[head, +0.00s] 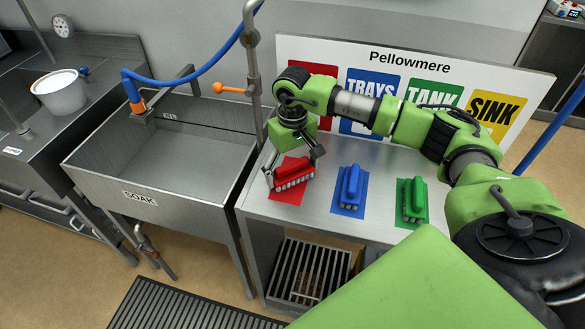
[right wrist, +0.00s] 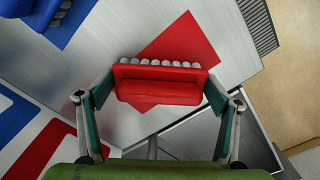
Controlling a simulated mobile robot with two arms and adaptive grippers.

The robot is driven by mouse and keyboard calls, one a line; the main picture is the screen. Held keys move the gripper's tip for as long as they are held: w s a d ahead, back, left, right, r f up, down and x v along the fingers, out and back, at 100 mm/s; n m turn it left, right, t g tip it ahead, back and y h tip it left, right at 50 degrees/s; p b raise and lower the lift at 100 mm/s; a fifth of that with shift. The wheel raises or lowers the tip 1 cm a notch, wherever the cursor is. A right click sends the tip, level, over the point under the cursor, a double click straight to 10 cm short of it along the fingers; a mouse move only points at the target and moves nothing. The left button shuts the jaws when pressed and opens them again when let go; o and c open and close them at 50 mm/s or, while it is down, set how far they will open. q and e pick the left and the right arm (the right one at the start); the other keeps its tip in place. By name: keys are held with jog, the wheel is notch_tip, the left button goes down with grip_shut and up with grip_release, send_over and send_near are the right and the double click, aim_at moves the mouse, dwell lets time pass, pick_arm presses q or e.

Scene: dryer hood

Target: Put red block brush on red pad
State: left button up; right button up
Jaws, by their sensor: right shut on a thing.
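The red block brush (head: 291,174) has a red body and pale bristles. My right gripper (head: 290,152) is shut on it, and the right wrist view shows the brush (right wrist: 158,84) between the two fingers (right wrist: 160,98). The red pad (head: 287,196) lies on the metal table under the brush, and it also shows in the right wrist view (right wrist: 183,40). The brush overlaps the pad and sits turned at an angle to it. Whether the bristles touch the pad or hang just above it, I cannot tell. My left gripper is not in view.
A blue brush (head: 351,186) and a green brush (head: 413,200) stand on matching pads to the right. The Pellowmere sign board (head: 440,65) stands behind. The soak sink (head: 160,160) is left of the table, with a tap pipe (head: 252,75) close to my right gripper.

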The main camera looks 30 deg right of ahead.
aim_at(292, 164)
jog(key=shift+f, duration=0.15)
jog(key=o, duration=1)
jog(key=shift+w+r, duration=0.1)
jog(key=shift+r, duration=0.2)
notch_tip(292, 164, up, 11)
jog(key=b, duration=0.3)
jog(key=shift+f+b, duration=0.15)
jog(key=shift+b, duration=0.2)
jog(key=shift+r, duration=0.55)
